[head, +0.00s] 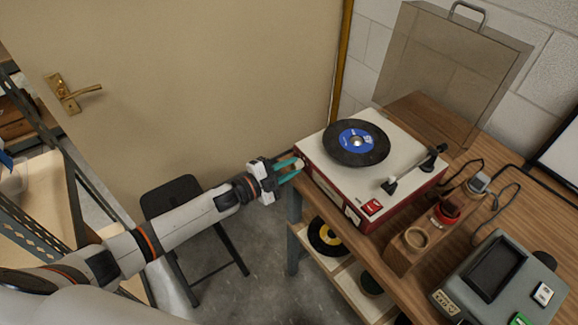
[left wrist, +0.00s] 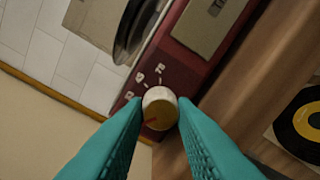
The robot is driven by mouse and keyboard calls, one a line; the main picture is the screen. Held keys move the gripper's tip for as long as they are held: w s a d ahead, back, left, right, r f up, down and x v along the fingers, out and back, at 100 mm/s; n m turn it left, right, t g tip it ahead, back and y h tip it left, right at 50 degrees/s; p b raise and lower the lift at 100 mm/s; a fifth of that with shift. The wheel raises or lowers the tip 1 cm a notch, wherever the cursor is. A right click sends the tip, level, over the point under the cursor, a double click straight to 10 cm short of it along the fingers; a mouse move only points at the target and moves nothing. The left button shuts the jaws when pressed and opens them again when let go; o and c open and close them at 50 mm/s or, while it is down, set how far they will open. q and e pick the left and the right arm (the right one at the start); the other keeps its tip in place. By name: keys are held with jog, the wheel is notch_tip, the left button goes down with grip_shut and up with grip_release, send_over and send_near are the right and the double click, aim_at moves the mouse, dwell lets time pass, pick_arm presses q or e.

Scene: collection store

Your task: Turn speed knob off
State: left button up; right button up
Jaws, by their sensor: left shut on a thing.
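The speed knob (left wrist: 159,108) is a round cream knob with a red mark, on the dark red front side of the record player, with small white markings beside it. In the left wrist view it sits between my two teal fingertips. The record player (head: 317,163) stands on the wooden bench in the head view, with a black record (head: 371,154) with a blue label on it. My left gripper (head: 294,168) is at the player's left front corner, shut on the knob. In the head view the fingers partly cover the knob. My right gripper is not in view.
A wooden block with small round containers (head: 415,237) and a grey device (head: 490,268) stand on the bench to the right. A record with a yellow label (head: 324,236) lies on the shelf below. A black stool (head: 172,196) stands below my left arm.

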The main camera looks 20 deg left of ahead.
pick_arm(q)
jog(key=shift+n, duration=0.3)
jog(key=o, duration=1)
jog(key=b+v, duration=0.2)
jog(key=v, duration=1)
jog(key=shift+a+f, duration=0.1)
jog(key=shift+f, duration=0.05)
